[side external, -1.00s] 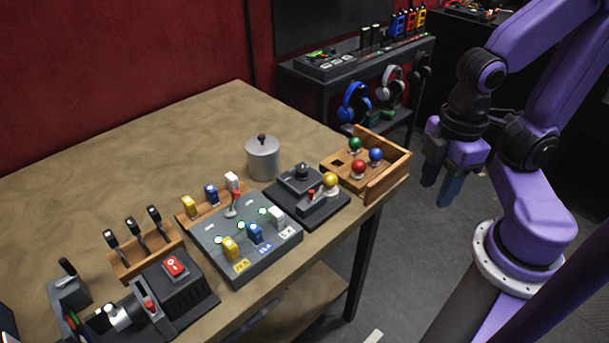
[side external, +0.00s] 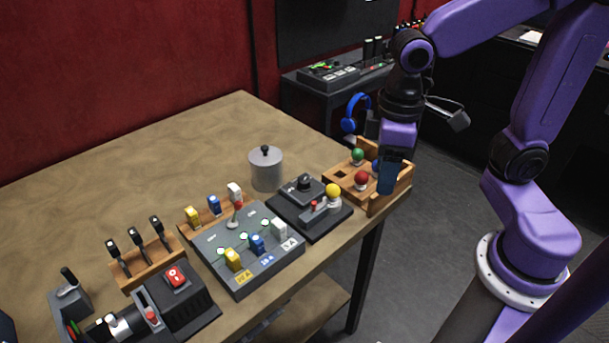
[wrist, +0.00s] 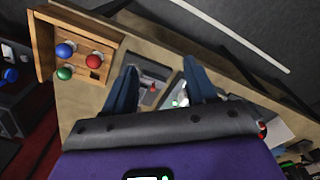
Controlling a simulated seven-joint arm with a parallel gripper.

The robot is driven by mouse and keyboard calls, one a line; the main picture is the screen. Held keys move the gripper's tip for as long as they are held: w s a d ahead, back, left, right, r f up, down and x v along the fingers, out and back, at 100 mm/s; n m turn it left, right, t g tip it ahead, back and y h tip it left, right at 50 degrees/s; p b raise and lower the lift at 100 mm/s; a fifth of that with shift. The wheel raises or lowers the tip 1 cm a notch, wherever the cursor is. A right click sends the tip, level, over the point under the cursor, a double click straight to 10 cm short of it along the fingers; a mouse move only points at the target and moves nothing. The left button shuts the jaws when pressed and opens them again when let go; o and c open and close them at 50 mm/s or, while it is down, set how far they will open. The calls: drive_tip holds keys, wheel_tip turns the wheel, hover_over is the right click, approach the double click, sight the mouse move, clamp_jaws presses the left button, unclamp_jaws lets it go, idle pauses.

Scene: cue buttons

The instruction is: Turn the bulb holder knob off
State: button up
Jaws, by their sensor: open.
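The bulb holder (side external: 310,207) is a dark box on the table with a black knob (side external: 304,181), a small red-topped lever (side external: 314,205) and a yellow bulb (side external: 333,190). In the wrist view the bulb holder (wrist: 150,80) lies partly between and behind my fingers, so its knob is hard to make out. My gripper (side external: 386,185) is open and empty, fingers pointing down, in front of the wooden bulb tray to the right of the holder in the side view. It also shows in the wrist view (wrist: 163,80) with its fingers apart.
The wooden tray (side external: 402,188) holds red, green and blue bulbs. Left of the holder are a grey lidded pot (side external: 266,170), a grey fuse panel (side external: 245,262), a rack of black levers (side external: 140,258) and a red-switch box (side external: 178,280). The table's back left is clear.

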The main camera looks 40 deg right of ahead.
drive_tip(key=w+a+r+m, duration=0.2)
drive_tip(key=w+m, duration=0.4)
drive_tip(key=w, duration=0.5)
drive_tip(key=m, duration=0.5)
hover_over(305, 180)
drive_tip(key=shift+m, duration=0.3)
wheel_tip(305, 180, down, 16)
drive_tip(key=shift+f, duration=0.25)
drive_tip(key=c, duration=1.1)
